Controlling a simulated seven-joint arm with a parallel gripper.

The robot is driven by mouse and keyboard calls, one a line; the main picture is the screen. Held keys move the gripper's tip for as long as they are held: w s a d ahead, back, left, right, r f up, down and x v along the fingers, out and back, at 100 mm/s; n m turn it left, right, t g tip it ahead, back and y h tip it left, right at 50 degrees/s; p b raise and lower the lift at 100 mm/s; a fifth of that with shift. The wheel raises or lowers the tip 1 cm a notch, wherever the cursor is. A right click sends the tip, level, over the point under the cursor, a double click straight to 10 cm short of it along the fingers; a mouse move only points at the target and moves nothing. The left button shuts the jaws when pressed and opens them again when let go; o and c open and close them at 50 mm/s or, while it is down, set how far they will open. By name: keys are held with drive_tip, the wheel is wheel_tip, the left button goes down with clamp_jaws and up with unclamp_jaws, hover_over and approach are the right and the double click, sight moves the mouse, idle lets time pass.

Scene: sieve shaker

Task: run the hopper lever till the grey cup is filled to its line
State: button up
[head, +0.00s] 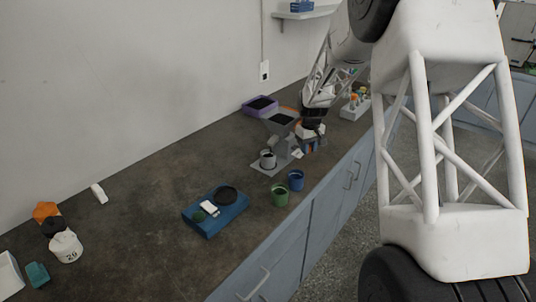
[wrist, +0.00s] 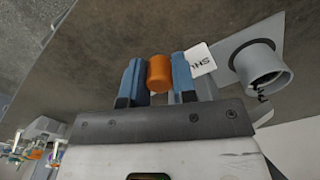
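The grey cup (head: 268,158) stands upright on the grey base of the hopper stand, below the hopper (head: 280,121), which holds dark material. The cup also shows in the wrist view (wrist: 264,70), with dark bits at its mouth; its fill level and line cannot be made out. My gripper (head: 312,128) is at the right side of the hopper. In the wrist view its blue fingers (wrist: 159,78) are closed against both sides of an orange lever knob (wrist: 159,73). A white label (wrist: 201,60) with partly visible lettering is beside the right finger. The lever's arm is hidden.
A green cup (head: 280,197) and a blue cup (head: 296,180) stand in front of the hopper. A blue device (head: 232,217) sits to the left. A purple tray (head: 250,107) is behind. A white pot (head: 66,247) is far left.

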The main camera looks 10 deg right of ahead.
drive_tip(key=shift+s+a, duration=0.3)
drive_tip(key=shift+a, duration=0.25)
drive_tip(key=shift+s+a, duration=0.25)
drive_tip(key=shift+a, duration=0.3)
drive_tip(key=o, duration=1.4)
drive_tip(key=shift+r, duration=0.1)
wheel_tip(320, 180, up, 7)
drive_tip(key=shift+f, duration=0.1)
idle(0.3)
